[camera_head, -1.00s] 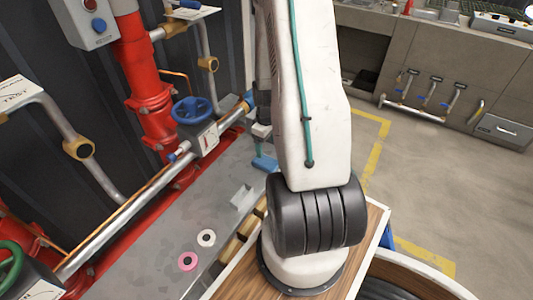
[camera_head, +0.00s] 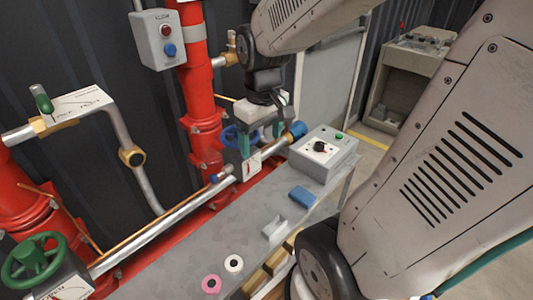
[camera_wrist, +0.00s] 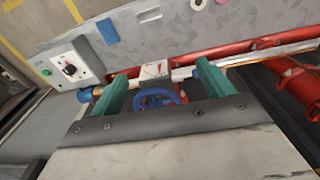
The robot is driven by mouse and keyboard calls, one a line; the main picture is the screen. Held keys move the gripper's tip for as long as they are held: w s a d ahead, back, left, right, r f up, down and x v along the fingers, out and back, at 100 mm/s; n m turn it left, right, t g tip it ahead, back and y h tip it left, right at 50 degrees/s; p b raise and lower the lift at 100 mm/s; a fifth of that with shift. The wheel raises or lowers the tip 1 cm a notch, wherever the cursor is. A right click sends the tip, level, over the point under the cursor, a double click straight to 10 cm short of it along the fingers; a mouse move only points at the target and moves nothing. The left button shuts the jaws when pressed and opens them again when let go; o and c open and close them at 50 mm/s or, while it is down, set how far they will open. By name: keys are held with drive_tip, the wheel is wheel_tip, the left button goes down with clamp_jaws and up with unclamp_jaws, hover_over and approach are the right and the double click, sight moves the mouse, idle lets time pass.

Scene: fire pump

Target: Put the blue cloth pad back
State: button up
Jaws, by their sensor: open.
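The blue cloth pad (camera_head: 302,197) lies flat on the grey bench (camera_head: 205,262), between a grey control box and a small grey bracket. It also shows in the wrist view (camera_wrist: 107,31), near the top. My gripper (camera_head: 258,142) is up and to the left of the pad, near the blue handwheel and the pipe.
The control box (camera_head: 324,154) stands on the bench's far end. The bracket (camera_head: 275,229), a white ring (camera_head: 234,263) and a pink ring (camera_head: 211,284) are nearer. Behind my gripper are the blue handwheel (camera_head: 232,138), a silver pipe (camera_head: 155,230) and a red pipe (camera_head: 196,80).

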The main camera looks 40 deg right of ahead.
drive_tip(key=s+a+r, duration=0.6)
drive_tip(key=s+a, duration=0.2)
drive_tip(key=s, duration=0.3)
drive_tip(key=shift+a+r, duration=0.2)
drive_tip(key=shift+a, duration=0.1)
